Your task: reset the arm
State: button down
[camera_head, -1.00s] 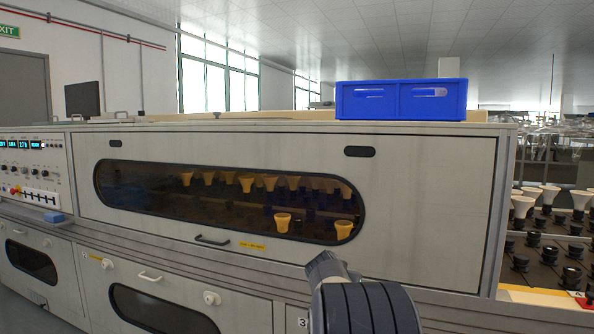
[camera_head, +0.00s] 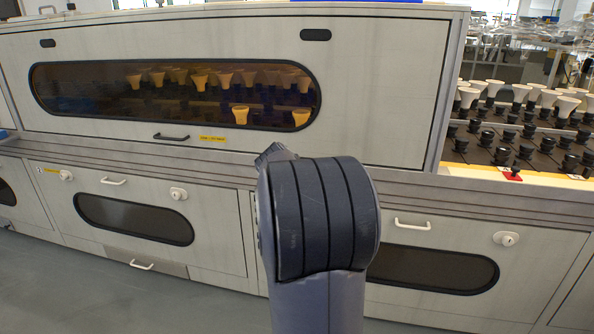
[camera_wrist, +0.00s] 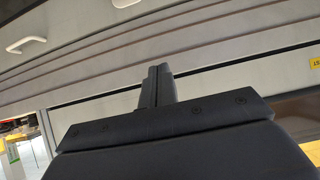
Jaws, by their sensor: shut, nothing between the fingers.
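My gripper (camera_wrist: 159,72) shows in the wrist view with its two dark fingers together and nothing between them. It is in front of the grey cabinet front (camera_wrist: 225,62), which looks tilted in this view; I cannot tell the distance. In the head view my folded arm (camera_head: 318,220) stands upright in the middle, in front of the burn-in machine (camera_head: 380,95). The gripper itself cannot be made out there.
The machine's closed upper door has a dark window (camera_head: 80,90) with several bulbs behind it, and a black handle (camera_head: 171,137). Lower doors carry white handles (camera_head: 412,224). An open rack of bulbs and sockets (camera_head: 515,125) is at right. Grey floor (camera_head: 60,280) is clear at lower left.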

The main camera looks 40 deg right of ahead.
jog(key=s+a, duration=0.4)
jog(key=a, duration=0.2)
dwell(0.3)
